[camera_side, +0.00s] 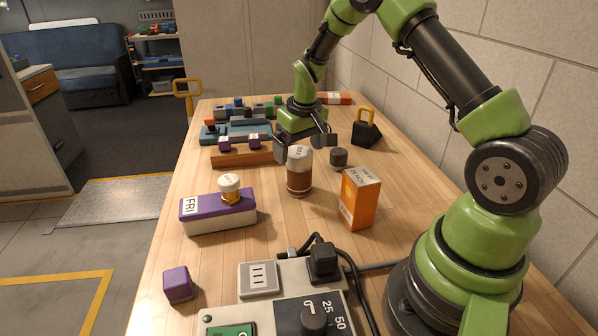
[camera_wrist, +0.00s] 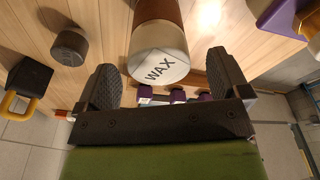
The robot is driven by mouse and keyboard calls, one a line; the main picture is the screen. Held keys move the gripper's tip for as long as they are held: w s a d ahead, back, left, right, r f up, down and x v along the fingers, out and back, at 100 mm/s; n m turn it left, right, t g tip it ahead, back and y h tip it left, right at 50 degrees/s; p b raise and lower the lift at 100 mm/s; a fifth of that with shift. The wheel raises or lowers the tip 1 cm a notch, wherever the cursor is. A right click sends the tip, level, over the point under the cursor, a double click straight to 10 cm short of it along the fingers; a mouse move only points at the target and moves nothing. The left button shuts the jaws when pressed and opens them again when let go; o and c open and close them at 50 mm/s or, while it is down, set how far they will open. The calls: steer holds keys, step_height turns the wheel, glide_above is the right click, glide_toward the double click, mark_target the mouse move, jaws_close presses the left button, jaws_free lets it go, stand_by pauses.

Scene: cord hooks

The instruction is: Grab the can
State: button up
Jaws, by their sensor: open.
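The can (camera_side: 299,171) stands upright on the wooden table, brown with a pale top and base. In the wrist view the can (camera_wrist: 159,45) shows its pale lid marked WAX. My gripper (camera_side: 303,146) is open and empty, just behind the can in the side view. In the wrist view my gripper (camera_wrist: 165,82) has its two dark fingers spread, with the lid near the gap between them. I cannot tell whether a finger touches the can.
An orange box (camera_side: 359,198) stands right of the can, and a small dark cylinder (camera_side: 339,157) and a padlock-like weight (camera_side: 367,130) behind it. A purple FRI box (camera_side: 218,212) with a small jar (camera_side: 230,189) on it lies left. A power strip (camera_side: 285,290) is in front.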

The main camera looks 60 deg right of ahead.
mark_target(299, 172)
steer(key=f, duration=0.3)
steer(key=shift+w+d+f, duration=0.15)
steer(key=shift+w+f, duration=0.1)
steer(key=shift+f, duration=0.1)
steer(key=c, duration=1.2)
steer(key=shift+o, duration=0.2)
steer(key=shift+r, duration=0.1)
